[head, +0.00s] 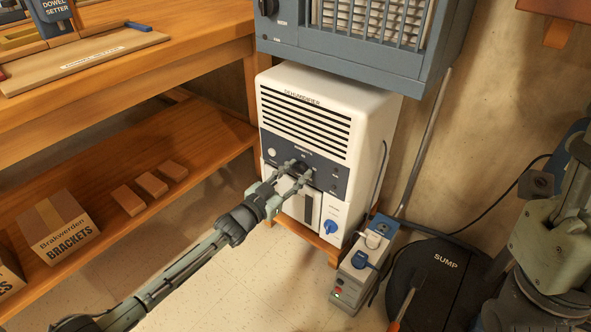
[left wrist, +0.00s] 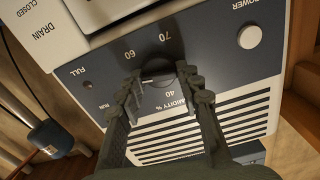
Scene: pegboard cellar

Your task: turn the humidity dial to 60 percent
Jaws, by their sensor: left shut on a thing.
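The white dehumidifier (head: 372,112) stands below a blue-grey unit, its dark control panel facing me. The round dark humidity dial (head: 301,168) sits on that panel. In the left wrist view the dial (left wrist: 157,68) is seen close up, with the numbers 70, 60 and 40 printed around it and the words "humidity %" beside it. My left gripper (head: 297,174) is shut on the dial, one finger on each side. In the left wrist view its fingertips (left wrist: 160,76) cover part of the dial, and I cannot tell which number it points to. My right gripper is not in view.
A power button (left wrist: 249,37) is on the same panel. A blue drain knob (head: 331,227) is lower down. A grey box with plugs (head: 352,277) and a black sump lid (head: 445,285) are on the floor to the right. A wooden bench and shelf (head: 120,175) are on the left.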

